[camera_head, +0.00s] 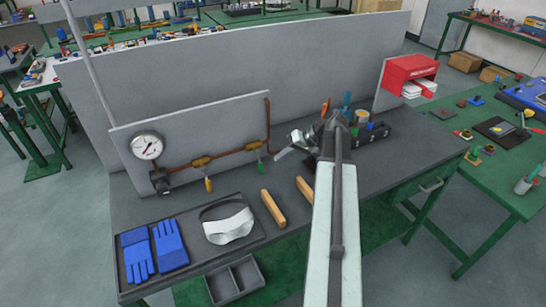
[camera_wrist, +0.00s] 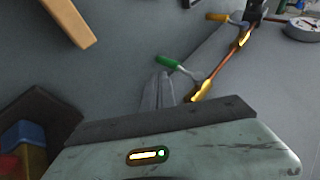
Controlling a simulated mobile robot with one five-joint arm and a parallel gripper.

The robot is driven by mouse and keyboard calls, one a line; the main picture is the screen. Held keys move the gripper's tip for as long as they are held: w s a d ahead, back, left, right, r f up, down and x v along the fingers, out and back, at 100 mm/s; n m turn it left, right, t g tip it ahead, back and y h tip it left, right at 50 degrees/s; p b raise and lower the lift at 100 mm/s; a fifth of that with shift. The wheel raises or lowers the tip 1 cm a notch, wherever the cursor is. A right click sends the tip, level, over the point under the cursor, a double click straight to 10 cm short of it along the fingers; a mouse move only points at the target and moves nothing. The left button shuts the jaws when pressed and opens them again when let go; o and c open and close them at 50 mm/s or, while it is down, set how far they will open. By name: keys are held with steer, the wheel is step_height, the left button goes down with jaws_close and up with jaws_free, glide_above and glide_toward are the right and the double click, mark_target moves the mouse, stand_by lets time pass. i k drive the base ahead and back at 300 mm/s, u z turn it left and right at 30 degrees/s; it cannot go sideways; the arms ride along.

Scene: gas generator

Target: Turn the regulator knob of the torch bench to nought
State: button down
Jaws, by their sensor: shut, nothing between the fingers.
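The torch bench (camera_head: 140,208) has an upright grey panel with a round white pressure gauge (camera_head: 147,146). A dark block (camera_head: 160,182), which seems to be the regulator, sits below the gauge; its knob and setting are too small to read. In the wrist view the gauge (camera_wrist: 303,28) and dark block (camera_wrist: 256,10) are at the top right, partly cut off. My gripper (camera_head: 282,155) is right of the panel in the head view, well apart from the regulator. Its fingers (camera_wrist: 160,80) are together and empty, near the green valve handle (camera_wrist: 150,62).
A copper pipe (camera_head: 228,154) runs along the panel with an orange-handled valve (camera_head: 208,184) and a green-handled valve (camera_head: 260,166). Wooden bars (camera_head: 272,208) lie in front. A red box (camera_head: 408,70) is at right.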

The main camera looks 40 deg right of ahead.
mark_target(162, 189)
steer(key=k, duration=1)
